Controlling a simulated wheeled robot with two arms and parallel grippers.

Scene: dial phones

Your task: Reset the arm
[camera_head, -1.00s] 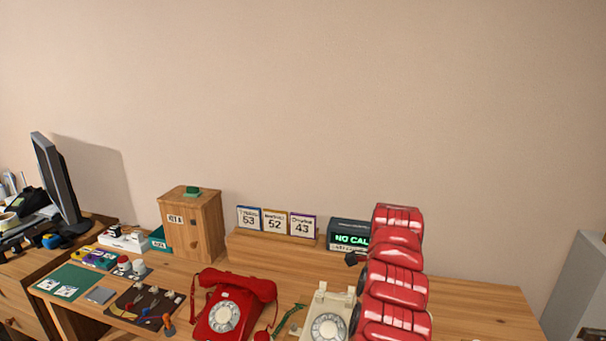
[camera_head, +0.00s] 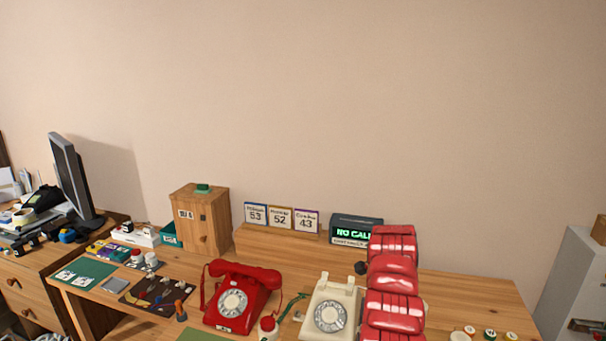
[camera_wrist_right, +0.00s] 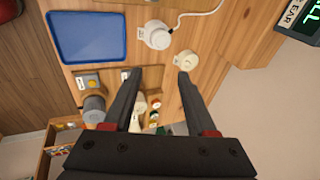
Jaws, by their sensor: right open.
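My right gripper (camera_wrist_right: 158,74) shows in the right wrist view with its two dark fingers apart and nothing between them. Its tips appear over a wooden desktop, below a white round fitting with a cord (camera_wrist_right: 156,35) and beside a cream round object (camera_wrist_right: 188,60). In the head view, a red segmented arm (camera_head: 393,285), which I take to be my right arm, rises at the lower right of centre. It covers part of the desk and the cream phone's right side. Its gripper cannot be made out clearly there. My left gripper is not in view.
A red dial phone (camera_head: 241,297) and a cream dial phone (camera_head: 330,308) stand on the desk (camera_head: 470,290). A wooden box (camera_head: 200,220), number cards (camera_head: 280,218) and a lit display (camera_head: 355,231) stand behind. A blue tray (camera_wrist_right: 88,36) shows in the right wrist view.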

